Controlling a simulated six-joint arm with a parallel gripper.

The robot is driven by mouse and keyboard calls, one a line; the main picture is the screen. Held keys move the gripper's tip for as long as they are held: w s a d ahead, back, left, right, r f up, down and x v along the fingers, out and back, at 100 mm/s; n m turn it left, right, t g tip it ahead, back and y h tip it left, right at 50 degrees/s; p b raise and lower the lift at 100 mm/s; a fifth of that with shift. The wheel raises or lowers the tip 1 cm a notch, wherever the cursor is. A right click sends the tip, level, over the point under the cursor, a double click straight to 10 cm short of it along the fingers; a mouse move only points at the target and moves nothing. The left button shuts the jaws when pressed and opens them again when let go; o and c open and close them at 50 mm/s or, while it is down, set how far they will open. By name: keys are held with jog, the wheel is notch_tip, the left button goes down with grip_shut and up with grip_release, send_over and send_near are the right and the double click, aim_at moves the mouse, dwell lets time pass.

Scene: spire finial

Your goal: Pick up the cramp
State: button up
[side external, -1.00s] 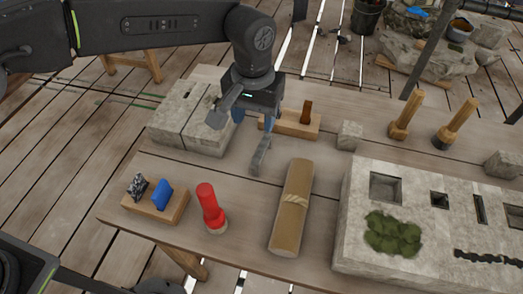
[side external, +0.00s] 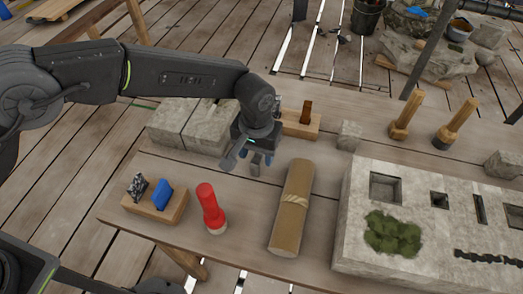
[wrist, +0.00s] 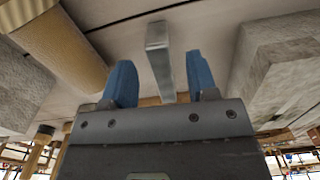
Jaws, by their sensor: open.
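The cramp is a grey metal bar (wrist: 158,45) with a bent end, seen between and beyond my blue fingers in the wrist view. In the side view only a small grey part of it (side external: 256,164) shows below my gripper, at the table top; the rest is hidden by my gripper. My gripper (side external: 260,152) points down over it, low above the table. In the wrist view, my gripper (wrist: 161,82) is open, with one finger on each side of the bar and gaps visible. I cannot tell whether a finger touches it.
A brown roll (side external: 292,205) lies close to the right. A red tool (side external: 209,207) and a wooden holder (side external: 154,207) stand in front. Grey stone slabs (side external: 180,122) and a wooden block with a peg (side external: 300,126) are behind. A large socketed stone (side external: 425,205) is right.

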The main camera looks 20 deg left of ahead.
jog(key=shift+f, duration=0.95)
grip_shut()
